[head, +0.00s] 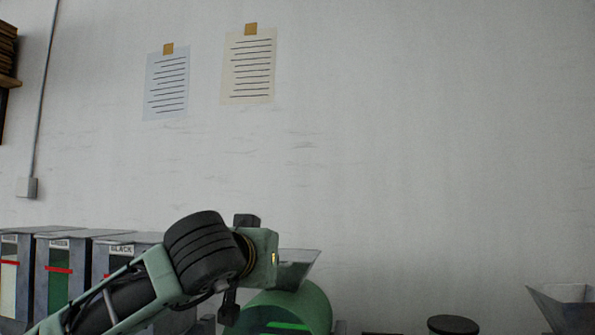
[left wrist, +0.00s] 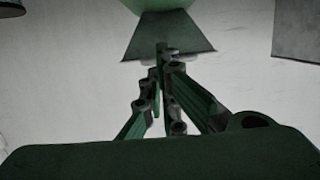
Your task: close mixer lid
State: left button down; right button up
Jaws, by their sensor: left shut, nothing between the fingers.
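The mixer (head: 305,303) is a green drum low in the head view, with a flared grey hopper (head: 299,266) on top, partly behind my left wrist. I cannot make out a separate lid or tell how it stands. In the left wrist view the green drum (left wrist: 158,4) is at the top edge and the grey hopper (left wrist: 185,36) hangs below it, upside down. My left gripper (left wrist: 163,48) is shut and empty, its tips overlapping the hopper in that view; contact cannot be told. In the head view my left wrist hides its fingers. My right gripper is not in view.
Several grey material bins (head: 75,236), one labelled BLACK, stand at the left. A black-topped container (head: 453,325) and another grey hopper (head: 562,295) are at the right. A white wall with two pinned sheets (head: 249,67) is behind. The space above the mixer is clear.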

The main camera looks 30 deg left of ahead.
pick_arm(q)
jog(key=v, duration=1.1)
jog(key=shift+s+d, duration=0.2)
jog(key=shift+s, duration=0.1)
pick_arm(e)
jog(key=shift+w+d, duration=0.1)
